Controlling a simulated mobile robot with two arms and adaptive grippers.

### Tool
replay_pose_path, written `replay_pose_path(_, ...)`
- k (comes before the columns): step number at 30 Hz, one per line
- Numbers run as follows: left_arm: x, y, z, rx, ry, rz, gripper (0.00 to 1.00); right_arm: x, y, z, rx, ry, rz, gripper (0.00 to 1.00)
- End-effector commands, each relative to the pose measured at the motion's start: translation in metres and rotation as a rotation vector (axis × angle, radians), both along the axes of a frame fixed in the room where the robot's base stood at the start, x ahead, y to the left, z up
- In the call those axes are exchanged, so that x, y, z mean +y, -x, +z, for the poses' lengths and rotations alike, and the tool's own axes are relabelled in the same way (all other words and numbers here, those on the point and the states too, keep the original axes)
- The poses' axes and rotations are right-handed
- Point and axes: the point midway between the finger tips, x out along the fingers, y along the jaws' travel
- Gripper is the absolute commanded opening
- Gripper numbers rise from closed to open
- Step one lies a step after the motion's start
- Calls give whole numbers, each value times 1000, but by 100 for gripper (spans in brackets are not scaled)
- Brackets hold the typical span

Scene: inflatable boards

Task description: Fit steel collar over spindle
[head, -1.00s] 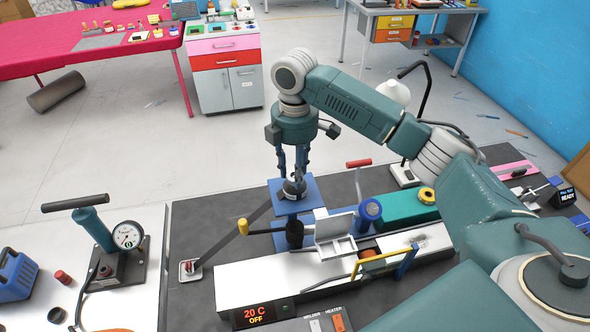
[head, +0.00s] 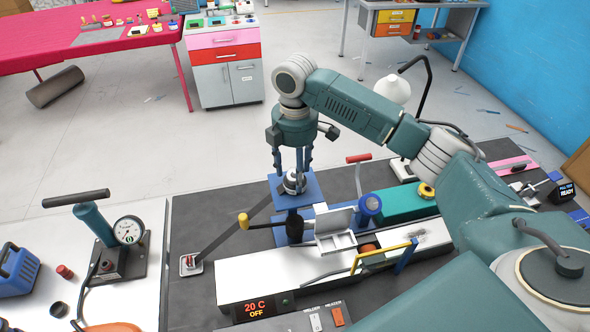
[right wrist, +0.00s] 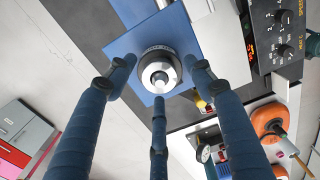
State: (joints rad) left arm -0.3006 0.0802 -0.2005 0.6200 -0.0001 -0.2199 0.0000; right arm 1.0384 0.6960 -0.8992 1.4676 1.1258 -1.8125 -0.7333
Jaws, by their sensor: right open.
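A round steel piece with a dark marked band (right wrist: 160,73) sits on a square blue plate (right wrist: 128,46). It looks like the steel collar around a bright spindle tip, but I cannot tell the two apart for sure. In the head view the steel piece (head: 293,183) is partly hidden by the fingers, above the blue plate (head: 310,192) of a small press-like stand. My right gripper (head: 293,168) points straight down over it. Its three blue fingers are open around the steel piece, with gaps visible in the right wrist view (right wrist: 161,76). My left gripper is out of view.
A long lever (head: 222,244) reaches down left from the stand. A white heater unit (head: 250,277) reading 20 C OFF is in front. A hand pump with gauge (head: 128,231) stands at left, a green box (head: 400,205) at right. Dark bench surface is free behind left.

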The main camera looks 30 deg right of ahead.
Motion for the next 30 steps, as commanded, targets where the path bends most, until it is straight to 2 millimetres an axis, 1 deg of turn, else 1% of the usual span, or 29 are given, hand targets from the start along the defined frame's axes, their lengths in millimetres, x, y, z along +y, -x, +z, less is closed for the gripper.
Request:
replay_pose_path(3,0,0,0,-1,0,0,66,0,0,2,-1,0,0,53)
replay_pose_path(6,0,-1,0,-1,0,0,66,0,0,10,-2,1,0,53)
replay_pose_path(8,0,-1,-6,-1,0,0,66,1,-1,15,-3,-1,0,53)
replay_pose_path(11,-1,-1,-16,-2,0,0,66,0,-1,34,-6,0,0,53)
replay_pose_path(14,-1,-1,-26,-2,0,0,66,1,-1,57,-7,-2,1,53)
replay_pose_path(15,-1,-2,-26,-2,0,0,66,0,-2,69,-6,1,0,53)
replay_pose_path(17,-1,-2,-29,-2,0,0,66,0,-1,83,-7,1,0,53)
replay_pose_path(18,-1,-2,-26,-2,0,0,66,-1,-1,93,-6,3,0,53)
replay_pose_path(21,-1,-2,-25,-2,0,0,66,-1,-1,110,-4,2,-1,53)
replay_pose_path(25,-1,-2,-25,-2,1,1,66,0,0,123,-2,1,0,53)
replay_pose_path(30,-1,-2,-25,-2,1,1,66,0,0,130,0,1,0,53)
